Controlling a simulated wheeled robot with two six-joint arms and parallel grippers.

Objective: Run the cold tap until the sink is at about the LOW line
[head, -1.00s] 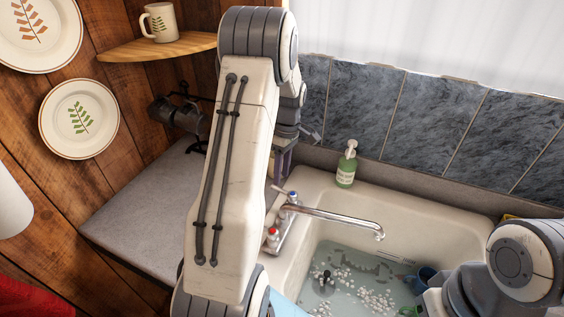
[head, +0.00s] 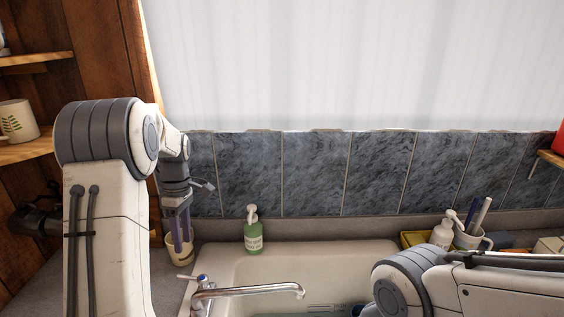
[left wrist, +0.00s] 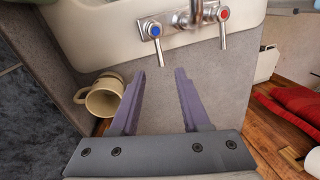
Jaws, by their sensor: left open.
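The cold tap, with a blue cap (head: 203,281), stands at the sink's back left corner; its lever and blue dot show in the left wrist view (left wrist: 155,31). The chrome spout (head: 250,291) reaches right over the sink (head: 310,256), with no stream visible from its tip. The red-marked hot tap (left wrist: 224,15) is seen in the left wrist view. My left gripper (head: 182,240) points down behind and left of the cold tap, its fingers (left wrist: 160,75) open, empty and apart from the lever. A sliver of water shows at the head view's bottom edge; its level and any LOW line are unreadable. My right gripper is out of view.
A beige mug (left wrist: 103,98) stands on the counter close beside my left fingers. A green soap bottle (head: 253,232) stands behind the sink. A white bottle (head: 443,234) and a cup of brushes (head: 471,239) stand at the right. My right arm covers the sink's right side.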

